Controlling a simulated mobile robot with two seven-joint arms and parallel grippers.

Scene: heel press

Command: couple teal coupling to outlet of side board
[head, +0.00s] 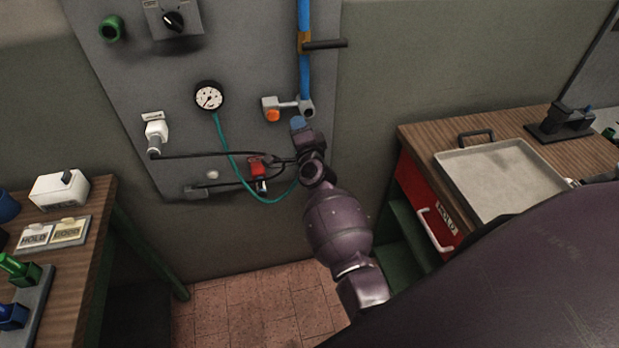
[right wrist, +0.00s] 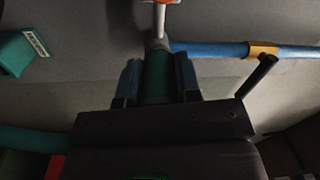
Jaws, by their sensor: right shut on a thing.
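The side board (head: 150,60) is the grey panel on the wall. Its outlet (head: 306,107) is a grey fitting below the blue pipe, beside an orange knob (head: 272,115). My right gripper (head: 298,124) is just below the outlet, its arm rising from below. In the right wrist view its blue fingers are shut on the teal coupling (right wrist: 157,78). The coupling's top end is at the grey outlet fitting (right wrist: 160,46), roughly in line with it; I cannot tell whether they are joined. The gripper hides the coupling in the head view. My left gripper is out of view.
A teal hose (head: 232,165) hangs in a loop from the gauge (head: 209,96). Dark cables and a red part (head: 258,168) are left of my right wrist. The blue pipe (head: 304,70) has a dark lever (head: 325,44). Benches stand left and right.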

